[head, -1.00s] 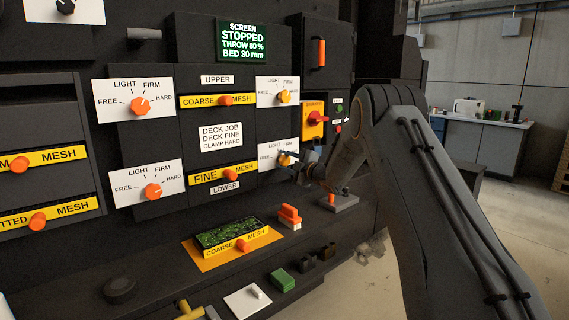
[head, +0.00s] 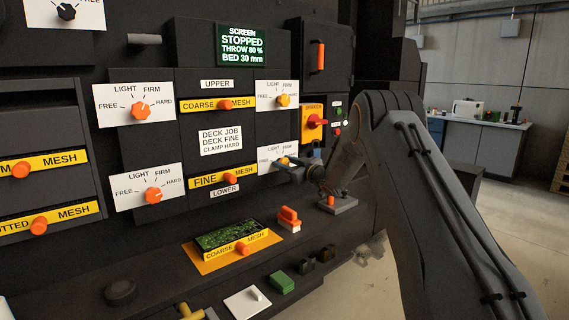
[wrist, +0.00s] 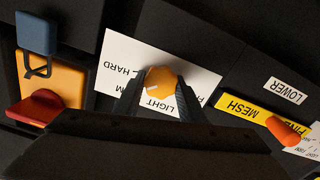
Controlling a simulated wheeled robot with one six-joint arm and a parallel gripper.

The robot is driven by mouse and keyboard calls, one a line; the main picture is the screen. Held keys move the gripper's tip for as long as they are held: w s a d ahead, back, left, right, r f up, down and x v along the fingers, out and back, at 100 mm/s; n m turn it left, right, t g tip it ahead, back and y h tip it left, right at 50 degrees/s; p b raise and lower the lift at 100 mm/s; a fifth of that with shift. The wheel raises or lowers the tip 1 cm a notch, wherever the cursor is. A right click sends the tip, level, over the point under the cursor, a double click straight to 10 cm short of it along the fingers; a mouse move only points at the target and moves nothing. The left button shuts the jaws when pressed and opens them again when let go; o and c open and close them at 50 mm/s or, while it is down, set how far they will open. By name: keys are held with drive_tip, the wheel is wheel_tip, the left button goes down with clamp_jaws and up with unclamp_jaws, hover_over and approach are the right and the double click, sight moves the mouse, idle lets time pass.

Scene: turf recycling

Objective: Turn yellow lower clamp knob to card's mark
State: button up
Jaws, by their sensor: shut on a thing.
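The yellow lower clamp knob (head: 284,161) sits on a white dial plate at the right of the lower deck. In the wrist view the knob (wrist: 160,81) shows upside down, its pale mark pointing down-left, roughly toward the gap between LIGHT and FIRM. My gripper (wrist: 160,88) is shut on the knob, a dark finger on each side. In the head view my gripper (head: 287,167) covers part of this plate. The job card (head: 221,139) reads DECK JOB, DECK FINE, CLAMP HARD.
The yellow upper clamp knob (head: 283,100) is above. An orange-handled FINE MESH drawer (head: 208,180) is to the left. A red switch on a yellow box (head: 314,122) and a blue tag (wrist: 36,33) are close beside my gripper. A ledge with several small items lies below.

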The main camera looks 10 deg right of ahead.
drive_tip(key=m, duration=0.4)
drive_tip(key=shift+d+f+m+p, duration=0.1)
drive_tip(key=shift+d+m+p, duration=0.05)
drive_tip(key=shift+m+p, duration=0.25)
idle(0.4)
drive_tip(key=o, duration=1)
drive_tip(key=shift+o, duration=0.2)
drive_tip(key=v, duration=0.7)
drive_tip(key=shift+s+d+b, duration=0.2)
drive_tip(key=shift+s+b, duration=0.1)
